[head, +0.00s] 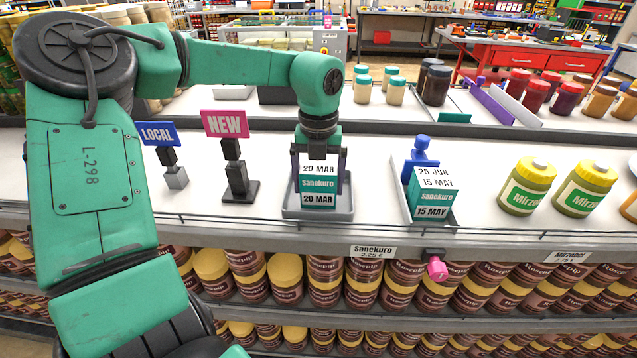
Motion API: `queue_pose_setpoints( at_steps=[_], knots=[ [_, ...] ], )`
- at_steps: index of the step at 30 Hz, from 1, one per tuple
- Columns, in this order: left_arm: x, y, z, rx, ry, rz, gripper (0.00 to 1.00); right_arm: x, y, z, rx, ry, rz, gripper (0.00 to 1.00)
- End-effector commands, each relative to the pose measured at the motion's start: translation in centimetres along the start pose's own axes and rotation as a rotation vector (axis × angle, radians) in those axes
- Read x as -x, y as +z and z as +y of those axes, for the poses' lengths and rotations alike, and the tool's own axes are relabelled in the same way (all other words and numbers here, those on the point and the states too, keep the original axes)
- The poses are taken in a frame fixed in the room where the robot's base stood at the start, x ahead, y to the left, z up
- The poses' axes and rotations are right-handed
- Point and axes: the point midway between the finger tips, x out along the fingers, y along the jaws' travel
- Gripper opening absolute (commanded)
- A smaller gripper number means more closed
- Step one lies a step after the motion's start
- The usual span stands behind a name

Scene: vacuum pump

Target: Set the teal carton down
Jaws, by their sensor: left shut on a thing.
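A teal and white carton (318,186) marked "Sanekuro" and "20 MAR" is between the fingers of my left gripper (318,168), which is shut on it. The carton is upright, at or just above the floor of a grey tray (345,207) on the white shelf; I cannot tell if its base touches. To the right, a second grey tray (447,216) holds teal cartons (433,204) marked "15 MAY", with "25 JUN" behind. My right gripper is not in view.
Pink "NEW" (225,124) and blue "LOCAL" (158,134) signs stand left of the tray. A blue knobbed object (421,155) stands behind the right cartons. Yellow-green jars (527,187) stand farther right. A thin rail (390,232) runs along the shelf front.

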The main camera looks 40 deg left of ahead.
Motion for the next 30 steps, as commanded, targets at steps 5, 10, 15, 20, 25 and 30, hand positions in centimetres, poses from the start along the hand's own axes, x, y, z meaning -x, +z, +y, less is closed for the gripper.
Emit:
queue_pose_setpoints(
  at_steps=[5, 10, 15, 20, 25, 30],
  knots=[
    [-1.1, 0.0, 0.0, -0.001, -0.001, -0.001, 0.39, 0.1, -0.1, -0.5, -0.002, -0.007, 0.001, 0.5],
    [-1.3, 0.0, 0.0, 0.0, 0.0, -0.001, 0.39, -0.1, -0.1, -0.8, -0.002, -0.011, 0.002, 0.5],
    [-1.2, 0.0, 0.0, 0.0, 0.0, -0.001, 1.0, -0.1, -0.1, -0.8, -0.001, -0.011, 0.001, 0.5],
    [-0.8, 0.0, 0.0, 0.0, 0.0, -0.002, 1.0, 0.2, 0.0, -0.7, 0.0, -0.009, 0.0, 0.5],
    [1.9, 0.1, -0.1, 0.0, -0.003, -0.008, 1.0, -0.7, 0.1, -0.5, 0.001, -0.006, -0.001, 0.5],
    [6.7, 0.1, 0.0, 0.001, -0.001, -0.007, 1.0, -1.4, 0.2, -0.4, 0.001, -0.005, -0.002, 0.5]
  ],
)
